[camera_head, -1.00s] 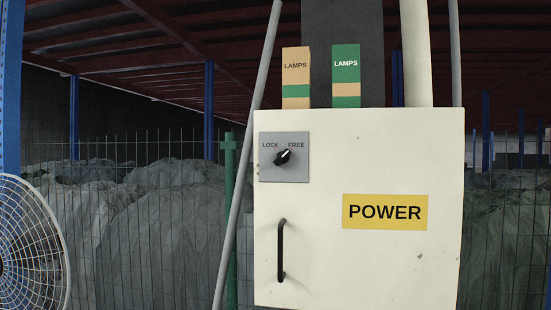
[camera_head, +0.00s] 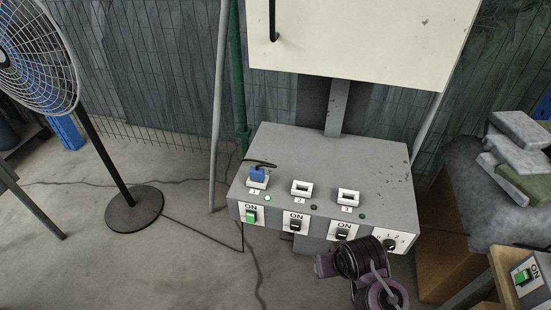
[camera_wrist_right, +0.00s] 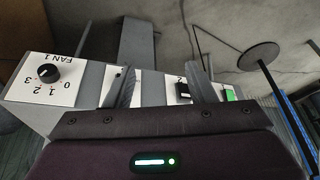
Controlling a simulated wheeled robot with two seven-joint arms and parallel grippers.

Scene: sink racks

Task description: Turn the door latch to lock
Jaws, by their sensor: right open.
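The white cabinet (camera_head: 360,40) hangs at the top of the head view, and only its lower part shows. The end of its black door handle (camera_head: 273,22) is at the top edge. The door latch is out of view now. My right arm's dark, purple-grey gripper end shows low in the head view, in front of the grey control box, with its fingers hard to make out there. In the right wrist view my right gripper (camera_wrist_right: 163,75) is open, its two fingers apart with nothing between them. My left gripper is not in view.
A grey control box (camera_head: 330,152) with switches and a dial (camera_head: 390,245) stands below the cabinet. A fan (camera_head: 40,55) on a round base stands left. Wrapped bags (camera_head: 500,210) and slabs sit right. Cables lie on the floor, which is open at left.

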